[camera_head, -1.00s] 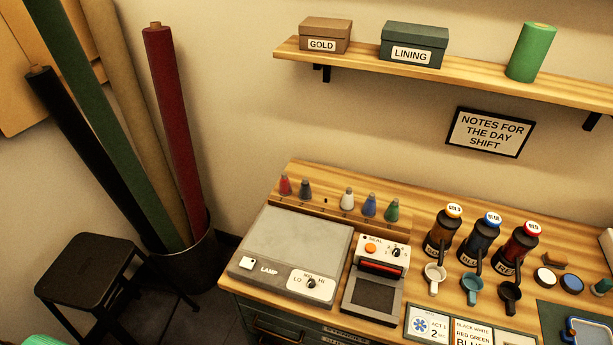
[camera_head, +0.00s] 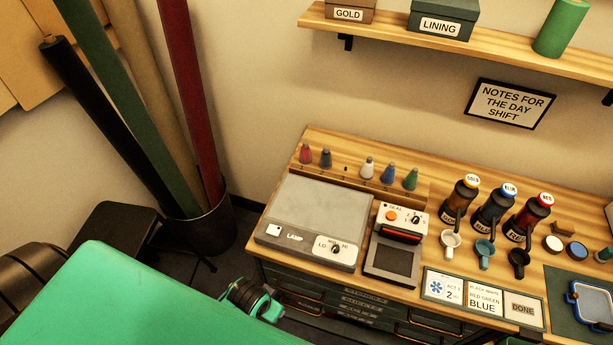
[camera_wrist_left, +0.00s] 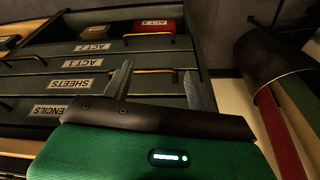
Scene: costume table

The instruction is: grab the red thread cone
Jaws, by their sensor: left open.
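The red thread cone (camera_head: 305,153) stands at the left end of a row of thread cones at the back left of the table in the head view. It is upright and nothing touches it. My left arm crosses the lower left of that view, with a green and black end (camera_head: 254,300) low in front of the table's drawers. In the left wrist view my left gripper (camera_wrist_left: 160,84) is open and empty, its two fingers apart before the drawer fronts. The red cone does not show there. My right gripper is not in view.
Dark, blue and other cones (camera_head: 326,158) stand beside the red one. The lamp box (camera_head: 322,215) and sealer (camera_head: 397,245) lie in front of the row. A bin (camera_head: 209,236) of tall rolls stands left of the table. Drawers (camera_wrist_left: 60,84) face the gripper.

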